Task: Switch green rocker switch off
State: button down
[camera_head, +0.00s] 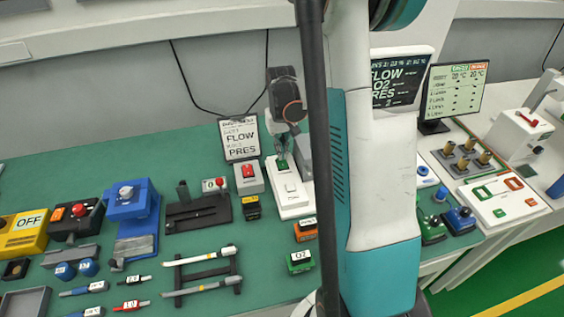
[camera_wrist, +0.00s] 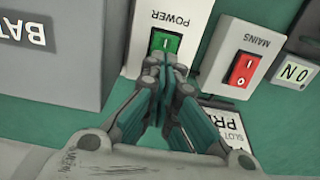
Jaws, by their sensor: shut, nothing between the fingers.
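The green rocker switch (camera_wrist: 166,41) is set in a white box (camera_wrist: 187,12) marked POWER in the wrist view. In the head view the switch is a small green patch (camera_head: 282,163) on the long white box (camera_head: 291,202). My gripper (camera_wrist: 156,60) is shut and empty, its fingertips together at the switch's lower edge in the wrist view. The tips hide part of the switch there, and I cannot tell whether they touch it. In the head view my gripper (camera_head: 284,148) is just above the switch.
A box with a red rocker switch (camera_wrist: 242,69), marked MAINS, stands right of the green one. A grey box marked BAT (camera_wrist: 50,60) stands on the left. A FLOW PRES display (camera_head: 240,138) stands behind. My arm covers much of the bench's right side.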

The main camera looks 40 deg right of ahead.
jog(key=shift+f+b, duration=0.85)
jog(key=shift+f, duration=0.2)
dwell(0.4)
jog(key=shift+r, duration=0.15)
jog(key=shift+r+p, duration=2.2)
jog(key=shift+r, duration=1.2)
